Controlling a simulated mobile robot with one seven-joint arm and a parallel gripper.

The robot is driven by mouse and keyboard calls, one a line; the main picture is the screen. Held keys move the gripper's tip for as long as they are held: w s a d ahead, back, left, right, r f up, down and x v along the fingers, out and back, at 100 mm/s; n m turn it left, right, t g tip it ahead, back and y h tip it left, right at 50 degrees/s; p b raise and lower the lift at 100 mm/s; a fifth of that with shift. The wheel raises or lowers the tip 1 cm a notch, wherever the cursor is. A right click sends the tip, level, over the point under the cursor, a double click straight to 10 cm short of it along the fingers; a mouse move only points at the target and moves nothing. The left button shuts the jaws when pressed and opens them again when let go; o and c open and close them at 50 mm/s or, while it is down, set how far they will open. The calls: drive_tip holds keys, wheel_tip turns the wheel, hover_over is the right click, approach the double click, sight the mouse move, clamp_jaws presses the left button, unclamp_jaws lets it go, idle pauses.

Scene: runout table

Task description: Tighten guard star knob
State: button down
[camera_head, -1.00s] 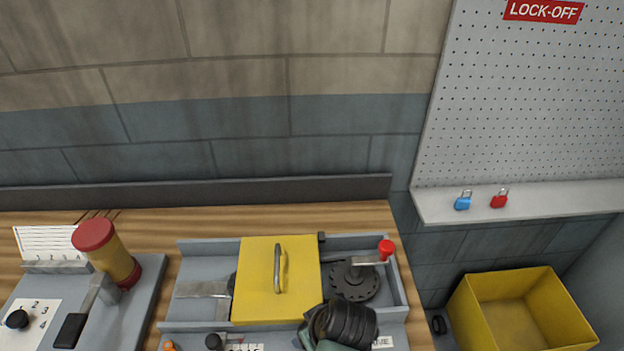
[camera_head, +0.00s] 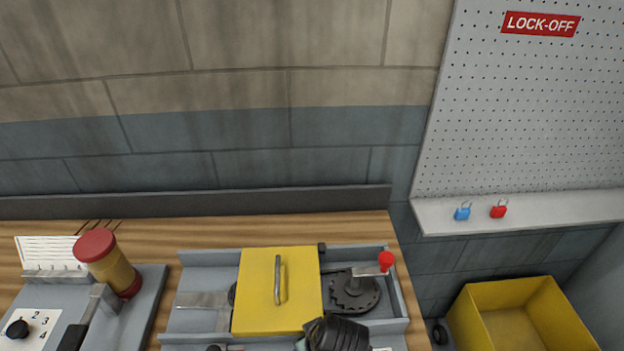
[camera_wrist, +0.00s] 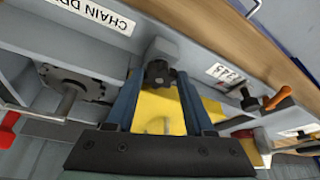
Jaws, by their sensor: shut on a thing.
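The dark star knob (camera_wrist: 160,73) shows in the wrist view, on a grey block at the edge of the yellow guard. My gripper (camera_wrist: 158,78) has its two blue fingers on either side of the knob, shut on it. The yellow guard (camera_head: 258,290) with its metal handle lies closed across the grey chain-drive tray in the head view; part of it also shows between my fingers in the wrist view (camera_wrist: 158,108). In the head view my dark wrist (camera_head: 338,333) is at the guard's front right corner and hides the knob.
A black sprocket (camera_head: 355,293) with a red-handled crank (camera_head: 386,260) is right of the guard. A red-and-yellow cylinder (camera_head: 107,262) and a lever panel stand at left. Blue (camera_head: 462,213) and red (camera_head: 498,211) padlocks sit on the shelf. A yellow bin (camera_head: 515,315) is at lower right.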

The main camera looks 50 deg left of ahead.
drive_tip(key=m+p, duration=0.1)
drive_tip(key=m+t+p, duration=0.1)
drive_tip(key=m+p, duration=0.1)
drive_tip(key=m, duration=0.1)
drive_tip(key=shift+s+a+r+h, duration=0.15)
drive_tip(key=shift+s+r+h, duration=0.05)
drive_tip(key=shift+s+h, duration=0.1)
drive_tip(key=shift+a+f+m+t+h+p, duration=0.1)
drive_tip(key=shift+m+t+h+p, duration=0.25)
drive_tip(key=shift+m, duration=0.65)
drive_tip(key=shift+a+m+t+h+p, duration=0.15)
drive_tip(key=shift+m+t+p, duration=0.35)
drive_tip(key=shift+m, duration=0.5)
drive_tip(key=c, duration=0.6)
unclamp_jaws()
drive_tip(key=shift+s+d, duration=0.1)
drive_tip(key=shift+o, duration=0.2)
drive_tip(key=b+v, duration=0.1)
drive_tip(key=v, duration=1.2)
